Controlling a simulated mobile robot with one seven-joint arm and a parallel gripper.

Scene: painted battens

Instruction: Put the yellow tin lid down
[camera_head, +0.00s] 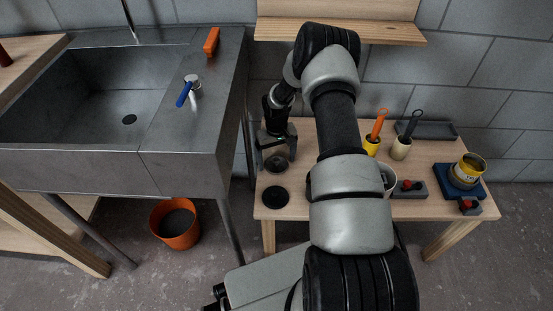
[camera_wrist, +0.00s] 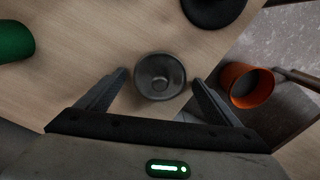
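A round dark-grey dished piece with a raised inner ring, perhaps the tin lid, lies on the wooden table (camera_head: 232,0) top below my gripper (camera_head: 277,142). The piece (camera_wrist: 160,77) sits between my fingertips in the wrist view, with a narrow gap on each side, and also shows in the head view (camera_head: 275,164). No yellow shows on it, so I cannot tell for certain that it is the lid. My gripper is open, with its fingers pointing down. A yellow tin (camera_head: 467,170) stands open on a blue base at the table's right. A black disc (camera_head: 275,197) lies in front of the dished piece.
An orange bucket (camera_head: 175,225) stands on the floor left of the table, under a metal sink (camera_head: 75,155). A green cylinder (camera_wrist: 15,42) lies at the left in the wrist view. Cups with tools stand right of my arm, which hides the middle of the table.

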